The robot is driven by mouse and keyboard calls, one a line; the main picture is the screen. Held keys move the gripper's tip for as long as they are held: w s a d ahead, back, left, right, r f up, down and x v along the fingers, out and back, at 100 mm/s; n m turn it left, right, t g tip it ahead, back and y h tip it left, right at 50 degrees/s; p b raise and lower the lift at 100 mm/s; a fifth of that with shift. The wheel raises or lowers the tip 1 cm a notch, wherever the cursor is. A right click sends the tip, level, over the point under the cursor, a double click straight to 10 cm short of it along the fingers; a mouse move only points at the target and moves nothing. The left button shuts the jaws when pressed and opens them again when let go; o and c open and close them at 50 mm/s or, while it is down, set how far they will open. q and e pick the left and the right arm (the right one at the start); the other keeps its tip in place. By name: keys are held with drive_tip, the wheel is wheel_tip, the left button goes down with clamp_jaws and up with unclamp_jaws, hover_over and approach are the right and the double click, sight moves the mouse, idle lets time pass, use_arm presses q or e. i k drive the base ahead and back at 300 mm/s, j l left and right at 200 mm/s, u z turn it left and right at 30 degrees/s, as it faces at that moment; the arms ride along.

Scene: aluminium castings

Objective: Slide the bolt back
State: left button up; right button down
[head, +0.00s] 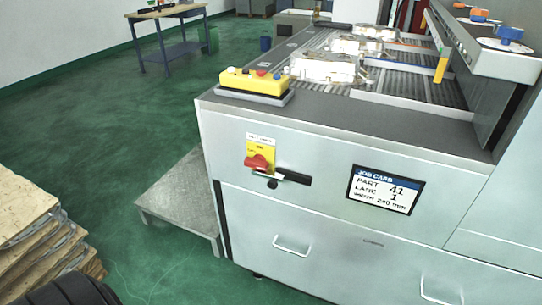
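A pale machine cabinet (310,200) stands in front of me. On its front is a yellow switch plate (262,149) with a red rotary handle (257,162). Just below the handle, a small light-coloured bar (268,175), which looks like the bolt, lies along the left part of a dark horizontal slot or plate (295,178). The dark part to its right is uncovered. A small round dark spot sits under the bar. The bar is too small to tell its exact position. Neither of my grippers is in view.
A job card display (385,190) is right of the slot. A yellow control box (255,82) and castings (325,67) are on top. A low grey platform (178,195) and stacked boards (30,225) stand left. Green floor (110,120) is open beyond; a workbench (175,48) stands further back.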

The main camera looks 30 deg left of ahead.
sight(266, 177)
drive_tip(key=u, duration=1.1)
drive_tip(key=j+u, duration=0.4)
